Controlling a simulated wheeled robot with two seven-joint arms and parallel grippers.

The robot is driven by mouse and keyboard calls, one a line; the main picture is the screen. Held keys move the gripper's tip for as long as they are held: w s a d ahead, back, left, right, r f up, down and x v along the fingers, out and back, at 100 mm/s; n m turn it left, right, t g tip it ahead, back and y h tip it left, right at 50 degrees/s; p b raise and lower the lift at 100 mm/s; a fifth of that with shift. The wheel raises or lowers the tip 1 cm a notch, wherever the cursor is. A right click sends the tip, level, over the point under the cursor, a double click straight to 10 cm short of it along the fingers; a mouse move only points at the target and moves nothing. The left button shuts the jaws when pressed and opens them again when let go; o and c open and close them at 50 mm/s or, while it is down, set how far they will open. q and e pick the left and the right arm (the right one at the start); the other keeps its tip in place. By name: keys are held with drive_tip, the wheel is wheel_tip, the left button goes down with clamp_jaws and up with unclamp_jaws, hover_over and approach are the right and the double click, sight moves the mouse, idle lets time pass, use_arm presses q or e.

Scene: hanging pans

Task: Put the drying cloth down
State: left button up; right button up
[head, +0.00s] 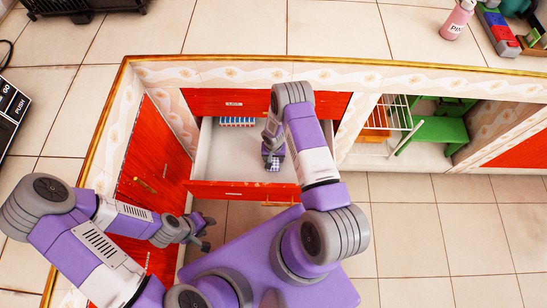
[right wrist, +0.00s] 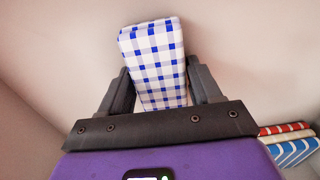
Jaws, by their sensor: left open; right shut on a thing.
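The drying cloth (right wrist: 155,65) is a folded block with blue and white checks. My right gripper (right wrist: 158,85) is shut on it, with a finger on each side, in the right wrist view. In the head view the cloth (head: 272,165) shows at the tip of my right arm, over or inside the open white drawer (head: 228,165). I cannot tell whether it touches the drawer's bottom. My left gripper (head: 200,232) is open and empty, left of the drawer's front and well apart from the cloth.
Striped folded cloths (head: 237,122) lie at the drawer's back; they also show in the right wrist view (right wrist: 292,143). The drawer's red front (head: 235,193) is pulled out. The drawer's left part is bare. A red cabinet door (head: 155,165) stands at the left.

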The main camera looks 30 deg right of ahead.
drive_tip(key=shift+f, duration=0.15)
drive_tip(key=o, duration=1)
drive_tip(key=shift+o, duration=0.2)
wheel_tip(320, 180, up, 12)
drive_tip(key=p, duration=0.4)
drive_tip(key=shift+r, duration=0.2)
